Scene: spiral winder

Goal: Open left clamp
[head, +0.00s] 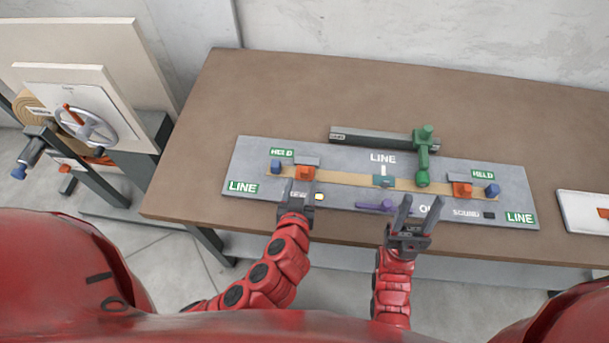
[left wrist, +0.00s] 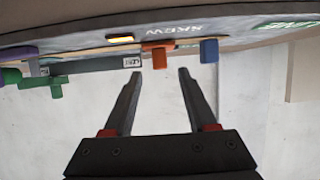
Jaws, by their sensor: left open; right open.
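The left clamp, an orange block with a grey top plate (head: 305,172), sits at the left end of a tan strip (head: 345,179) on the grey board. My left gripper (head: 299,184) is open and empty, just on the near side of this clamp. In the left wrist view, which is upside down, the orange block (left wrist: 157,55) appears between the two fingertips, just past them; I cannot tell if they touch it. A blue knob (head: 276,166) stands left of the clamp. My right gripper (head: 421,201) is open and empty over the board's near edge.
The grey board (head: 250,160) lies on a brown table (head: 230,95). A green lever post (head: 423,155), a purple lever (head: 375,205) and a right orange clamp (head: 461,188) are on or by it. A white tray (head: 580,212) is at right; a handwheel (head: 88,127) stands left.

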